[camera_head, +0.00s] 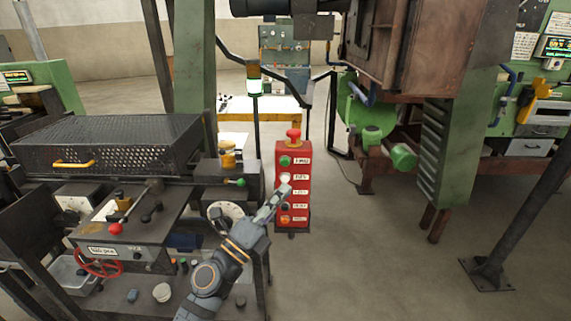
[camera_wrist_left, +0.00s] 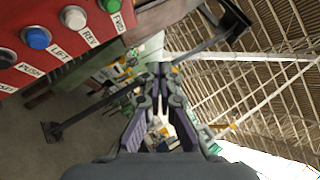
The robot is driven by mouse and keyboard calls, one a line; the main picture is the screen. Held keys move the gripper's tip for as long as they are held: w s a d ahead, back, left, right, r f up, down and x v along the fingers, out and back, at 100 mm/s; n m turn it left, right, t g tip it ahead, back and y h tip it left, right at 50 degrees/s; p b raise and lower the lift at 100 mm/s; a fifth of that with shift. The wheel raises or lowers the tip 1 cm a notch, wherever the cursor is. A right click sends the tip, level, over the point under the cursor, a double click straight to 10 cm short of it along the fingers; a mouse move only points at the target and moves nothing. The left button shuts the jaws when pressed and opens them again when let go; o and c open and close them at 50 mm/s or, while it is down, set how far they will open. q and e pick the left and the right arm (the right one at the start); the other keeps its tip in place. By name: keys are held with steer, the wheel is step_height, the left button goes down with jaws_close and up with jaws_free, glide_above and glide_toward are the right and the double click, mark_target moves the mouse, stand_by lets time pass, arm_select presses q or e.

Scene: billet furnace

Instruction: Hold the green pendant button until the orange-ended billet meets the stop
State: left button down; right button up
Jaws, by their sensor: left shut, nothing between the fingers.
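The red pendant box (camera_head: 293,152) hangs upright in the middle of the head view, with a red mushroom knob on top. Its green button (camera_head: 285,161) is the uppermost on the face, above a white button (camera_head: 285,178). In the left wrist view the green button (camera_wrist_left: 110,5), labelled FWD, is at the top edge. My left gripper (camera_head: 284,190) is shut and empty; in the head view its tips overlap the pendant face below the white button. In the left wrist view the shut fingers (camera_wrist_left: 158,70) touch no visible button. I cannot make out the orange-ended billet or the stop.
A bench (camera_head: 125,255) with a red handwheel and levers stands at left, a perforated black cover (camera_head: 110,140) behind it. A rusty housing (camera_head: 410,45) with green legs overhangs at upper right. A dark post (camera_head: 520,200) stands at far right. The floor (camera_head: 380,270) right of the pendant is clear.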

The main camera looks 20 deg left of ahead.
mark_target(285, 162)
arm_select(q)
steer(key=shift+w+a+b, duration=0.25)
steer(key=shift+w+a, duration=0.15)
steer(key=shift+w, duration=1)
steer(key=shift+w+a+b, duration=0.2)
steer(key=shift+w+a, duration=0.2)
steer(key=shift+w, duration=1.05)
steer(key=shift+w+a+b, duration=0.25)
steer(key=shift+w+a, duration=0.15)
steer(key=shift+w, duration=1)
steer(key=shift+w, duration=0.15)
steer(key=shift+w+a, duration=0.1)
steer(key=shift+w, duration=0.15)
